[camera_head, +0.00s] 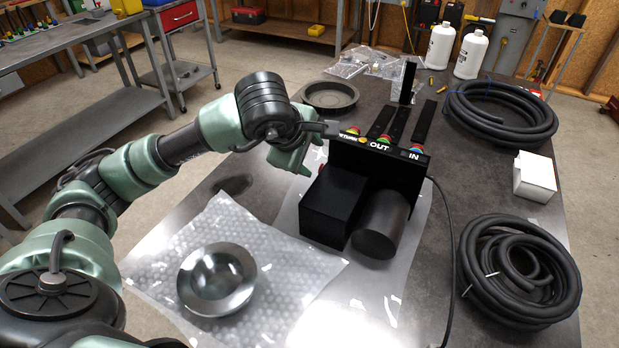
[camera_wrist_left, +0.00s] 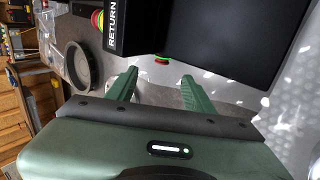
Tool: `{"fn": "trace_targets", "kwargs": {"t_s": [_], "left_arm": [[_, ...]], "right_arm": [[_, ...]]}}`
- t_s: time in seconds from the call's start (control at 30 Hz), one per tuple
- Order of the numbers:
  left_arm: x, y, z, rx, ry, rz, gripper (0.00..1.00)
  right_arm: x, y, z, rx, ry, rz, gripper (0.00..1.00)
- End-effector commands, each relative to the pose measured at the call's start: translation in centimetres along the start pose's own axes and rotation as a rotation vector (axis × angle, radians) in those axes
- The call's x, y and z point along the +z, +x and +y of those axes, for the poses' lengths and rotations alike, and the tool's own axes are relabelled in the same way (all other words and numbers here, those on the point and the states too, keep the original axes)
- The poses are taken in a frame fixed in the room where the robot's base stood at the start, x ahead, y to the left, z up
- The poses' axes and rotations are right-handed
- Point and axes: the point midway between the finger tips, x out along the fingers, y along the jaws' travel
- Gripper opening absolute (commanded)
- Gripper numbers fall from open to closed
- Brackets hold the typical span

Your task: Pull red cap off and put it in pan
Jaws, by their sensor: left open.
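My left gripper (camera_head: 302,157) is open beside the device's left side.
A shiny metal bowl (camera_head: 217,279) sits on bubble wrap at the front left. Coiled black hoses (camera_head: 518,270) and a white box (camera_head: 535,176) lie on the right. White bottles (camera_head: 470,53) stand at the back. A black cable (camera_head: 452,250) runs down from the device.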

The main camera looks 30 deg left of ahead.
Motion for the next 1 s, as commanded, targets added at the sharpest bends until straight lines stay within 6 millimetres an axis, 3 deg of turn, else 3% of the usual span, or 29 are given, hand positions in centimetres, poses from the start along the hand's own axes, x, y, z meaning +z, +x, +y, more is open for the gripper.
{"fn": "trace_targets", "kwargs": {"t_s": [0.07, 0.23, 0.6, 1.0], "left_arm": [[0.0, 0.7, -0.4, 0.000, -0.001, 0.000, 0.52], [0.1, 2.1, -0.3, -0.004, -0.002, -0.001, 0.52], [0.0, 7.3, -0.3, -0.002, -0.001, 0.000, 0.52], [0.0, 8.3, -0.4, 0.000, 0.000, 0.000, 0.52]], "right_arm": [[0.1, 0.7, 0.0, 0.000, 0.000, 0.000, 0.36], [0.1, 0.2, -0.1, -0.001, 0.000, -0.001, 0.36], [0.4, -0.9, -0.1, -0.002, -0.001, -0.006, 0.36], [0.4, -0.9, -0.3, -0.003, 0.000, -0.007, 0.36]]}}
